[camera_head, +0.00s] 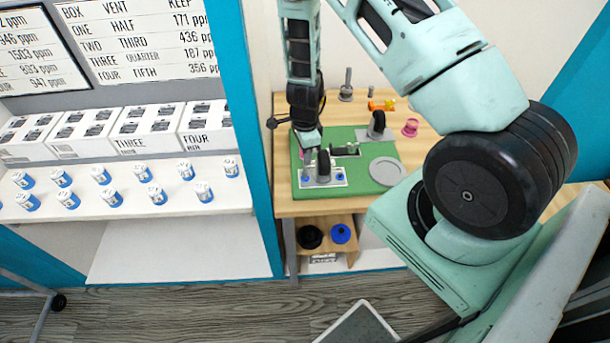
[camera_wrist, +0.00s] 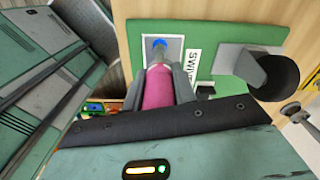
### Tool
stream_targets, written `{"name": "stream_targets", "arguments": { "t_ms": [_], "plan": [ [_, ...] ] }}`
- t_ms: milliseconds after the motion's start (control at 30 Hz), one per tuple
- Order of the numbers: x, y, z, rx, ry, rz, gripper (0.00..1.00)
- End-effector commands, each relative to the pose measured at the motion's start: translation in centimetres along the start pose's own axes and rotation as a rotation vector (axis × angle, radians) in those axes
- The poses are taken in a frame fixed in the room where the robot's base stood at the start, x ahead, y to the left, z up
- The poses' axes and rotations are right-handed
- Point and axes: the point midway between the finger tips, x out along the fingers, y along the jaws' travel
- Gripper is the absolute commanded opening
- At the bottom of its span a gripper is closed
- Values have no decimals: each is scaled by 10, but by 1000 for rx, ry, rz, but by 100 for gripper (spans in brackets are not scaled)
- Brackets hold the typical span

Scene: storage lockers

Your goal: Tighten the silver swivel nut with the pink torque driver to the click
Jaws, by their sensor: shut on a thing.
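My gripper (camera_wrist: 157,92) is shut on the pink torque driver (camera_wrist: 158,86), seen from above in the wrist view. The driver's grey shaft points at a blue round part (camera_wrist: 159,43) on a light grey plate, beside a label beginning "SWIV". I cannot tell whether the tip touches it. The silver swivel nut is not clearly distinguishable; the driver and fingers cover that area. In the head view, my gripper (camera_head: 307,141) is low over the left of the green board (camera_head: 350,140), with a sliver of pink beside it.
The board lies on a wooden table (camera_head: 290,209). A grey bracket with a black round end (camera_wrist: 272,76) stands right of the driver. A grey disc (camera_head: 387,171), a pink ring-like piece (camera_head: 410,127) and an orange-yellow piece (camera_head: 382,105) are farther right. Shelves with blue-based cups stand left.

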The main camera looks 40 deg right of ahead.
Motion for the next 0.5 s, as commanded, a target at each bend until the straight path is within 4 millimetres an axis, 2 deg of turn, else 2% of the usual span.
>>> {"name": "stream_targets", "arguments": {
  "t_ms": [500],
  "plan": [
    [-32,0,0,-1,0,-1,0]
  ]
}}
